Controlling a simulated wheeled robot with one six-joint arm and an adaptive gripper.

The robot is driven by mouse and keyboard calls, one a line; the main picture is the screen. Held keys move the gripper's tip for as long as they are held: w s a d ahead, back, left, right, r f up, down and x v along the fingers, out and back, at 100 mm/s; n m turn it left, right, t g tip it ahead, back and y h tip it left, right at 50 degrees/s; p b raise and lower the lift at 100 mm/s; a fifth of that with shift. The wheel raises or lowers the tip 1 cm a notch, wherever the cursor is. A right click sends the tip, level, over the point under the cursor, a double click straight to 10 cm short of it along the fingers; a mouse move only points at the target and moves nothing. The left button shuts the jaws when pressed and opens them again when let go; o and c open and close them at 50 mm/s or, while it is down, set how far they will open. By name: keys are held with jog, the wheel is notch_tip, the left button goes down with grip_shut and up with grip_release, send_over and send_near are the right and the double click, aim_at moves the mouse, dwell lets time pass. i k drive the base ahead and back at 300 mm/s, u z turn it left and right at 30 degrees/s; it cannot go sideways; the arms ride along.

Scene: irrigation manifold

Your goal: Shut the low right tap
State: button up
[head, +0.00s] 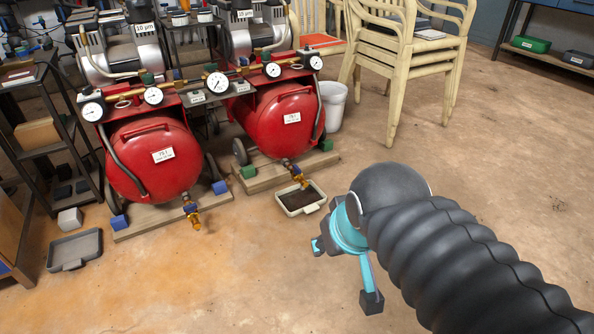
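The low right tap (297,174) is a small brass fitting under the front of the right red tank (286,118). It hangs over a shallow tray (300,198) of dark material. Its handle is too small for me to tell whether it is open or shut. A similar low left tap (192,210) sits under the left red tank (154,160). My gripper (345,272), black and teal, is in front of and to the right of the low right tap, apart from it. Its fingers are spread, with bare floor visible between them. My arm hides part of the gripper.
Wooden boards (262,178) with coloured blocks support the tanks. A brass manifold with gauges (216,82) runs above them. A white bucket (333,104) and stacked chairs (405,60) stand behind. An empty grey tray (75,250) lies at left. The front floor is clear.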

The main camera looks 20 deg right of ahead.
aim_at(297, 171)
jog(key=z, duration=0.5)
jog(key=i, duration=1.7)
jog(key=z, duration=1.1)
jog(key=k, duration=1.05)
jog(key=u, duration=1.25)
